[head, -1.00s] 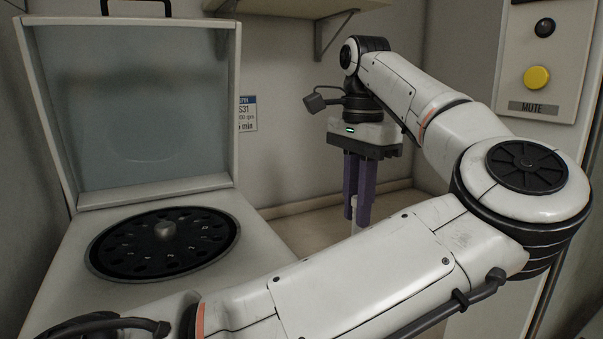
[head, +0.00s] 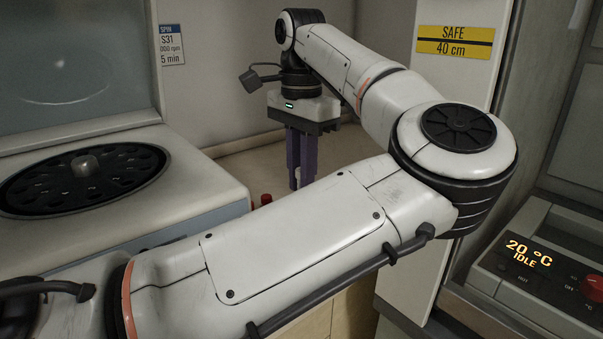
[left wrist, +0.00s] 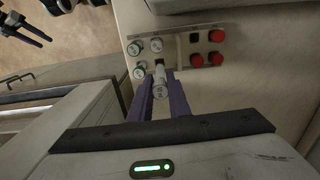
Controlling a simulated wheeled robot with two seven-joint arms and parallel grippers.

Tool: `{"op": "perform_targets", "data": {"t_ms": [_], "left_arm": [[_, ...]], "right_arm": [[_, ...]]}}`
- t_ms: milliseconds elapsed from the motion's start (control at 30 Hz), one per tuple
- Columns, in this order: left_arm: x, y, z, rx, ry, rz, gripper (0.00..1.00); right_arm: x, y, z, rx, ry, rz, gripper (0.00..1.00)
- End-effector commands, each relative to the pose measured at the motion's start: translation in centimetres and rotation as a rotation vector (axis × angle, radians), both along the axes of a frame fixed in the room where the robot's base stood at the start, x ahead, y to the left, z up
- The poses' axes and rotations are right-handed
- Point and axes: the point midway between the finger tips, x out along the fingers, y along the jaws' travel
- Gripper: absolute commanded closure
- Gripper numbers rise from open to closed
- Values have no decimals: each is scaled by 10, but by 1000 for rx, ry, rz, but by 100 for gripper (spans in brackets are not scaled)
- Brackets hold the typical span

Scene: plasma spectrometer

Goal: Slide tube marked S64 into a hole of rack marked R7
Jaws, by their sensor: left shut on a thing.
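My left gripper (head: 301,178) hangs fingers-down beyond my forearm in the head view, its lower fingertips hidden by the forearm. In the left wrist view its purple fingers (left wrist: 160,82) are shut on a pale tube (left wrist: 160,73), whose marking is too small to read. The tube is over or at a pale rack (left wrist: 183,48) holding several tubes with green-rimmed and red caps. I cannot tell whether the held tube is inside a hole, and no rack marking is readable. My right gripper (left wrist: 28,30) appears at the wrist view's top left, fingers apart and empty.
A centrifuge with a dark rotor (head: 84,180) and raised lid stands at left in the head view. Red caps (head: 266,199) show behind my forearm. A heater unit (head: 530,255) reading 20 °C IDLE stands at right. A cabinet with a yellow SAFE sign (head: 455,40) is behind my elbow.

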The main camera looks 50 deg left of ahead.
Motion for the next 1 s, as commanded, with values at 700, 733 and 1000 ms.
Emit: {"op": "perform_targets", "data": {"t_ms": [700,733,1000], "left_arm": [[-1,0,-13,1,1,1,100],[-1,0,-13,1,1,1,100],[-1,0,-13,1,0,1,100]], "right_arm": [[2,3,-5,1,-6,5,48],[2,3,-5,1,-5,5,48],[2,3,-5,2,-5,5,48]]}}
